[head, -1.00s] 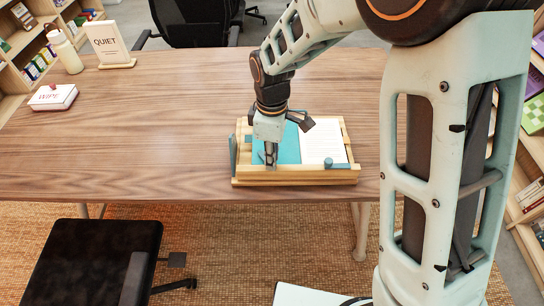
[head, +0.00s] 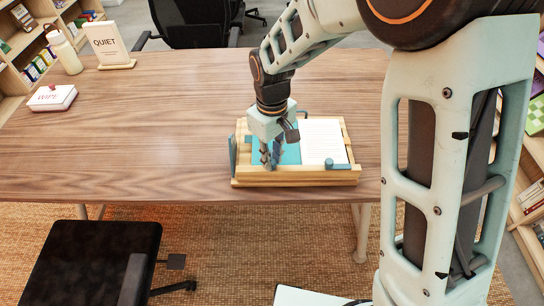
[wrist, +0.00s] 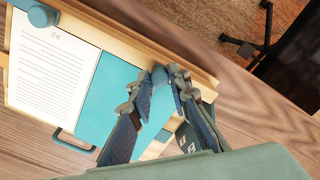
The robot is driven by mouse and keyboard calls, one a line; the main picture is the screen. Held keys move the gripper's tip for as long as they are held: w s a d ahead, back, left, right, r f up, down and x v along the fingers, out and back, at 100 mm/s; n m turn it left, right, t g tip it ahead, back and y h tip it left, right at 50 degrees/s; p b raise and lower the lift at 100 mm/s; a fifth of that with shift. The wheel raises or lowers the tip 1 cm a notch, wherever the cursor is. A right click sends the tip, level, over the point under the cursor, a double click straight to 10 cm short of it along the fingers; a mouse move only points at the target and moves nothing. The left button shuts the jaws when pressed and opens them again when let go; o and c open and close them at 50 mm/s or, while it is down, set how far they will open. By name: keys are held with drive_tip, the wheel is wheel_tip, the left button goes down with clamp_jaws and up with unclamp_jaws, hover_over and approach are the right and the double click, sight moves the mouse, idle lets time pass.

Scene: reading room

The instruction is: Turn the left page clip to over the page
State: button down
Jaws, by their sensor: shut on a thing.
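A wooden book stand (head: 296,182) on the desk holds a teal sheet (head: 291,154) on its left side and a white printed page (head: 322,140) on its right. My gripper (head: 269,165) reaches down at the stand's front left. In the wrist view, the round blue knob of the left page clip (wrist: 160,75) sits between my fingertips (wrist: 158,82), which are shut on it. The clip's arm is largely hidden by the fingers. The right page clip (head: 329,163) lies at the front edge of the white page; it also shows in the wrist view (wrist: 42,14).
A blue-grey upright piece (head: 233,155) stands at the stand's left end. A WIPE box (head: 52,97), a QUIET sign (head: 107,45) and a bottle (head: 64,50) are far left. The desk (head: 160,130) between is clear. A black chair (head: 90,260) is in front.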

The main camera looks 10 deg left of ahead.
idle(0.3)
drive_tip(key=c, duration=1.8)
unclamp_jaws()
wheel_tip(320, 180, up, 12)
drive_tip(key=shift+r, duration=0.1)
